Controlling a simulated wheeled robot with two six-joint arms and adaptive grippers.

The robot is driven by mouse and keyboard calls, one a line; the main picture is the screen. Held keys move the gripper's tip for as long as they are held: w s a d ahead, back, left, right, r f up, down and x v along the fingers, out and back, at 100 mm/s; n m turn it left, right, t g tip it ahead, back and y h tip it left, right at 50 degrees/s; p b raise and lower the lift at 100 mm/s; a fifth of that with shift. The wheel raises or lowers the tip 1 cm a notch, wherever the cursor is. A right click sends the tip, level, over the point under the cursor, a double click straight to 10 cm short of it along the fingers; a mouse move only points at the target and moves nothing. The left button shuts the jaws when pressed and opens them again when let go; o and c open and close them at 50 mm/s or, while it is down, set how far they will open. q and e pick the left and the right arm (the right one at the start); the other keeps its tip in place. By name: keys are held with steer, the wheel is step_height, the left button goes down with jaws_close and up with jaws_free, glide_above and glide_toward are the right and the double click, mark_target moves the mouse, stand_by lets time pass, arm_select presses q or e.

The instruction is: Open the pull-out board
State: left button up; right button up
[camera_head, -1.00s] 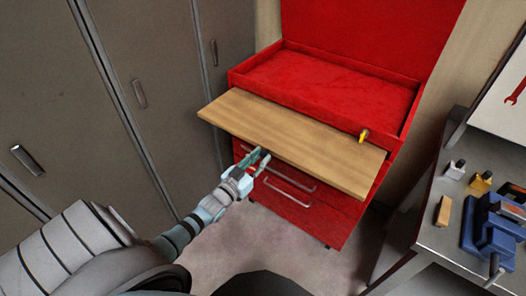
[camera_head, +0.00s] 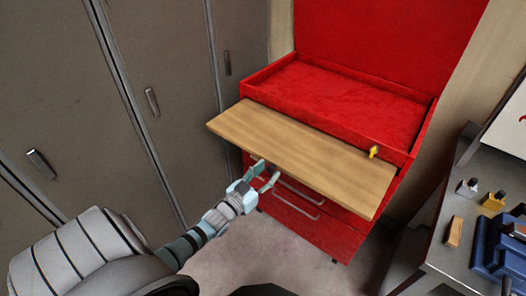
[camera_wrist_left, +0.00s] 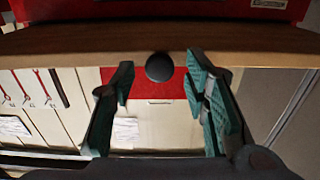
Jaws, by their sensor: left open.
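The pull-out board (camera_head: 300,150) is a light wooden slab. It sticks out well past the front of the red cabinet, above its drawers. In the left wrist view the board's front edge (camera_wrist_left: 250,45) runs across the top, with a dark round knob (camera_wrist_left: 160,67) at its middle. My left gripper (camera_head: 267,172) is open at the board's front edge. Its two green-padded fingers stand on either side of the knob with gaps between, apart from it. My right gripper is not in view.
The red cabinet (camera_head: 340,95) has a raised lid and drawers with metal handles (camera_head: 300,193) under the board. A yellow piece (camera_head: 374,152) shows at the cabinet's front right. Grey lockers (camera_head: 165,80) stand left; a workbench (camera_head: 455,230) with a blue vise (camera_head: 495,245) stands right.

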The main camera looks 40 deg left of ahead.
arm_select(q)
steer(key=s, duration=1.2)
steer(key=shift+d+f, duration=0.1)
steer(key=shift+f, duration=0.05)
steer(key=s+a+f+g, duration=0.1)
steer(key=s+f+g, duration=0.25)
steer(key=f, duration=0.35)
steer(key=s+a+f+g+y, duration=0.1)
steer(key=s+f+g, duration=0.1)
steer(key=s+f, duration=0.35)
steer(key=s+a+f+g, duration=0.1)
steer(key=s+f+g, duration=0.2)
steer(key=f, duration=0.6)
steer(key=s+d+f+g, duration=0.4)
steer(key=s+f+g, duration=0.2)
steer(key=s+f, duration=0.55)
steer(key=s+d+f+g, duration=0.2)
steer(key=s+d, duration=0.5)
steer(key=d, duration=0.2)
steer(key=shift+s+m+h, duration=0.2)
steer(key=shift+m+h, duration=0.1)
